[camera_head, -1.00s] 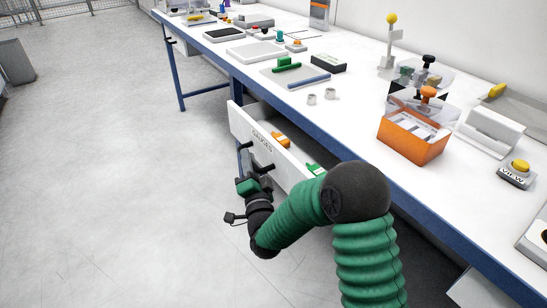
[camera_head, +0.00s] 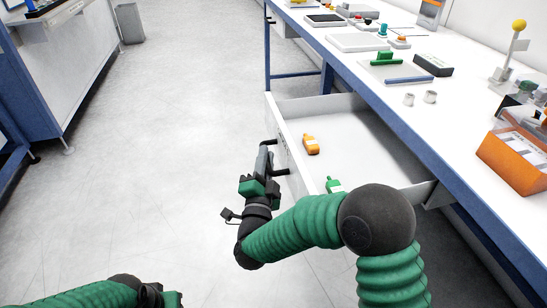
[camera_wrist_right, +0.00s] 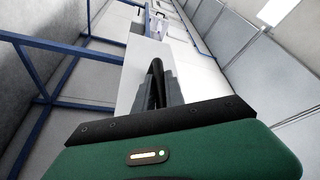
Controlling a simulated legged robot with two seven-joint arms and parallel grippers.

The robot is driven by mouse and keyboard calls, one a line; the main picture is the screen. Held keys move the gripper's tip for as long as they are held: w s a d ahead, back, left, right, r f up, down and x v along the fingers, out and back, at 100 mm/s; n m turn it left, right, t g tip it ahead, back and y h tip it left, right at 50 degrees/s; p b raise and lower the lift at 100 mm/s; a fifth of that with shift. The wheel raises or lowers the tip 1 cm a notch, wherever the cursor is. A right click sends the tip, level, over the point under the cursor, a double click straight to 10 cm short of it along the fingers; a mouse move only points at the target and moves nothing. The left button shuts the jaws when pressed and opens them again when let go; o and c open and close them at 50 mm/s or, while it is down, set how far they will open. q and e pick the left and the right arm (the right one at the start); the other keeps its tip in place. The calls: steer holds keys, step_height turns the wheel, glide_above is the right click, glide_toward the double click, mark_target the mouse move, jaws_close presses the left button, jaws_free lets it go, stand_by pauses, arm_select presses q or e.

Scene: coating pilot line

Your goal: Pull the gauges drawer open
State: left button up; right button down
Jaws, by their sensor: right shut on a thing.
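The gauges drawer (camera_head: 285,135) sticks well out from under the white workbench, with its inside showing. An orange gauge (camera_head: 311,145) and a green gauge (camera_head: 334,185) lie in it. My right gripper (camera_head: 268,160) is at the drawer's front, shut on its black handle (camera_head: 280,171). In the right wrist view the dark handle (camera_wrist_right: 156,85) stands between the fingers, against the pale drawer front (camera_wrist_right: 137,75). My left arm shows at the bottom left, with part of its gripper (camera_head: 172,298) at the picture's lower edge; its jaws cannot be made out.
The workbench (camera_head: 390,105) carries trays, two small pale cups, a dark box and an orange bin (camera_head: 515,160) at the right. The grey floor (camera_head: 170,150) left of the drawer is clear. Another bench (camera_head: 65,70) stands at the far left.

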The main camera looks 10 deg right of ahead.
steer(key=shift+f, duration=0.15)
steer(key=c, duration=1.4)
jaws_free()
steer(key=p+v, duration=0.1)
steer(key=v, duration=1.6)
steer(key=shift+p, duration=0.35)
steer(key=shift+a, duration=0.1)
